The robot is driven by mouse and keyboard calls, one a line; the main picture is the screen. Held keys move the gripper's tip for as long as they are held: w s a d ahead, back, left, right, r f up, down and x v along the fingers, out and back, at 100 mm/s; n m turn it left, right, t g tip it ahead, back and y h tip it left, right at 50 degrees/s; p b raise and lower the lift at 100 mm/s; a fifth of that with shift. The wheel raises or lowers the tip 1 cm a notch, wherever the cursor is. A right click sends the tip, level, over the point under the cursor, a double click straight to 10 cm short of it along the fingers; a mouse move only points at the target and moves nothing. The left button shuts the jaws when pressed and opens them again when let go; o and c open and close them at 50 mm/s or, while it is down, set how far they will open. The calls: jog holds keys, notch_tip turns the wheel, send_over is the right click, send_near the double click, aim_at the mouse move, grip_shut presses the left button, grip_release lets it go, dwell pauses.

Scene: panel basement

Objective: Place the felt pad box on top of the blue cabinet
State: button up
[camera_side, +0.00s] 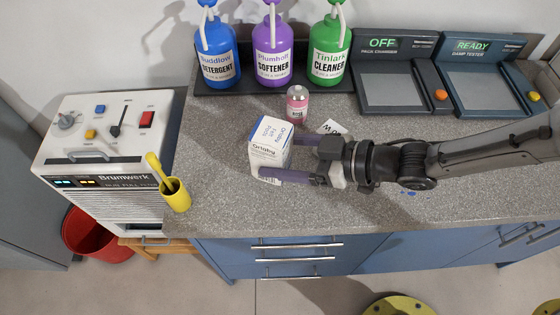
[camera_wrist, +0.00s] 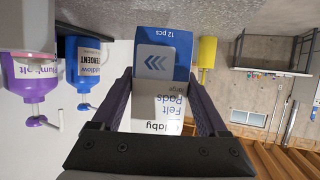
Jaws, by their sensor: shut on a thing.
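The felt pad box (camera_side: 268,150), white with blue print, is between the two purple-grey fingers of my gripper (camera_side: 281,158), which is shut on it. In the wrist view the box (camera_wrist: 162,100) shows its blue end with a "12 pcs" label and its "Felt Pads" face, with one finger on each side. The blue cabinet (camera_side: 300,250) has drawers with metal handles and a grey speckled top. The box is over this top near its left part; I cannot tell whether it touches the surface.
Blue, purple and green pump bottles (camera_side: 272,45) stand on a dark tray at the back. A small pink bottle (camera_side: 297,105) stands behind the box. A yellow cup (camera_side: 175,194) is at the left edge. The damp tester (camera_side: 485,85) is back right; a white control unit (camera_side: 105,140) stands left.

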aim_at(288, 166)
jog(key=shift+w+a+f, duration=0.15)
jog(key=shift+a+f, duration=0.05)
jog(key=shift+f, duration=1.6)
jog(key=shift+f, duration=0.1)
jog(key=o, duration=1.4)
jog(key=v, duration=1.2)
